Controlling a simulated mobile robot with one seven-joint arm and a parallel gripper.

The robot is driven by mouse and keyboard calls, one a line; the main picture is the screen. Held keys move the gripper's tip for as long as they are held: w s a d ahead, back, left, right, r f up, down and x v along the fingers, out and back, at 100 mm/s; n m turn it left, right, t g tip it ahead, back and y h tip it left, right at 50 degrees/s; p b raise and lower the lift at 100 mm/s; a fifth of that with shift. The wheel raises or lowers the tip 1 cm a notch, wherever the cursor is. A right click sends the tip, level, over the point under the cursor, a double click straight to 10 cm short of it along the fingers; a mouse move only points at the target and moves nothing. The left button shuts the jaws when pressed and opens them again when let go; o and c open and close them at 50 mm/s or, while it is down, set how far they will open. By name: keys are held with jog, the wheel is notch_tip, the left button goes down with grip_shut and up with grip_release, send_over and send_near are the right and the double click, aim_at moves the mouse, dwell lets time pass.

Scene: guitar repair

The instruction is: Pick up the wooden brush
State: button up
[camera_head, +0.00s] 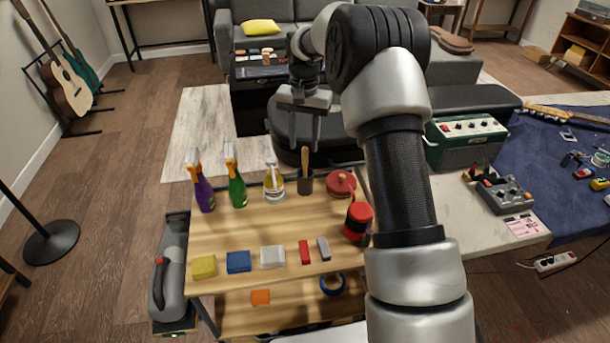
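The wooden brush (305,164) stands upright near the back edge of the wooden cart top, with a light wooden handle pointing up and a dark lower part. I cannot tell whether the dark part is its bristles or a holder.
A spray bottle (274,185) is close left of the brush, with green (237,188) and purple (204,193) bottles further left. A red round object (341,184) and red canister (358,221) are right. Sponges and small blocks line the front of the cart (240,225).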

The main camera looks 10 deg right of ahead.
aim_at(305, 169)
jog(key=f, duration=0.3)
jog(key=f+b, duration=0.1)
jog(key=f, duration=0.1)
jog(key=shift+s+d+f, duration=0.1)
jog(key=shift+s+f, duration=0.05)
jog(key=shift+s, duration=0.15)
grip_shut()
